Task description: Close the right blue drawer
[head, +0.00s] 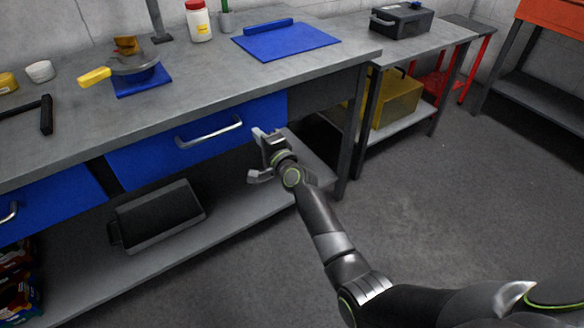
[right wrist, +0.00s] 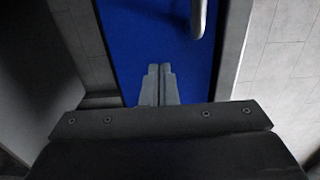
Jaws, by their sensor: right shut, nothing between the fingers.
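The right blue drawer (head: 160,160) is under the workbench top, with a silver bar handle (head: 210,133) on its front. Its front lies close under the bench's front edge; I cannot tell whether a small gap is left. My right gripper (head: 257,133) is shut and empty at the right end of that front, to the right of the handle. In the right wrist view, the closed fingers (right wrist: 158,85) point at the blue front (right wrist: 150,40), with the handle (right wrist: 198,18) beyond to the right. Whether the fingertips touch it is unclear. My left gripper is not in view.
Another blue drawer (head: 50,200) is at the left. A dark bin (head: 158,215) stands on the lower shelf (head: 225,225). A bench leg (head: 351,135) stands right of my gripper. The floor (head: 450,200) at right is clear.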

